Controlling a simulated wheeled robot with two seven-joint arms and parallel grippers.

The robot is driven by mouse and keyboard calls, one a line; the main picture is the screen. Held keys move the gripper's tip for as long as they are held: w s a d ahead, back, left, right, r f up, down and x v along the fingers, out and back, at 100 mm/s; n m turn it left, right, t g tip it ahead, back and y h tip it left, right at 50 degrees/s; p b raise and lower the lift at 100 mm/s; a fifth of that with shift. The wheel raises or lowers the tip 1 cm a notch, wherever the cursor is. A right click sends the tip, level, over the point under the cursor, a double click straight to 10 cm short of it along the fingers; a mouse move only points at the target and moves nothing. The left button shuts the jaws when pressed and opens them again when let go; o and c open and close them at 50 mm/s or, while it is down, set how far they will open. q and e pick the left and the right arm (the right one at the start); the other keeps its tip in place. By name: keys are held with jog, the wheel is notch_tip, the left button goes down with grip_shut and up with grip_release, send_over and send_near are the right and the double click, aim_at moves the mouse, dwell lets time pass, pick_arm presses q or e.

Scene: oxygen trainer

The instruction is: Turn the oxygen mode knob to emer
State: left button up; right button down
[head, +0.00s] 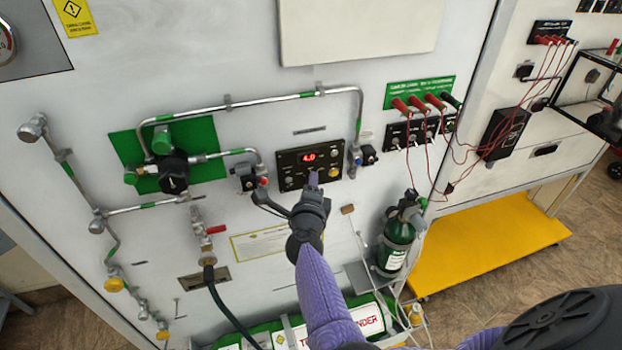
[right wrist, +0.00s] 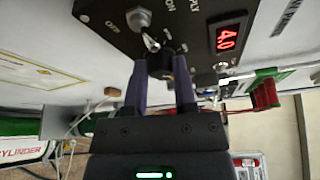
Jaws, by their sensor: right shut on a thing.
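The dark control panel (head: 291,158) is on the white wall, with a red display (head: 308,157) reading 4.0. The display also shows in the right wrist view (right wrist: 231,35). My right gripper (head: 313,180) reaches the panel's lower middle. In the right wrist view its two purple fingers (right wrist: 160,80) are shut on a black knob (right wrist: 160,63), one finger on each side. The knob's pointer and the lettering around it are mostly hidden or too small to read, so its setting cannot be told. My left gripper is not in view.
A silver toggle switch (right wrist: 140,20) is close by the held knob, near OFF and ON lettering. Metal pipes (head: 290,97) run above the panel. A green cylinder (head: 395,243) stands at lower right, beside a yellow platform (head: 490,240). Red cables (head: 475,120) hang further right.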

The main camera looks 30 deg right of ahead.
jog(key=shift+m+p, duration=0.3)
dwell(0.5)
jog(key=shift+c, duration=2.1)
grip_release()
jog(key=shift+a, duration=0.1)
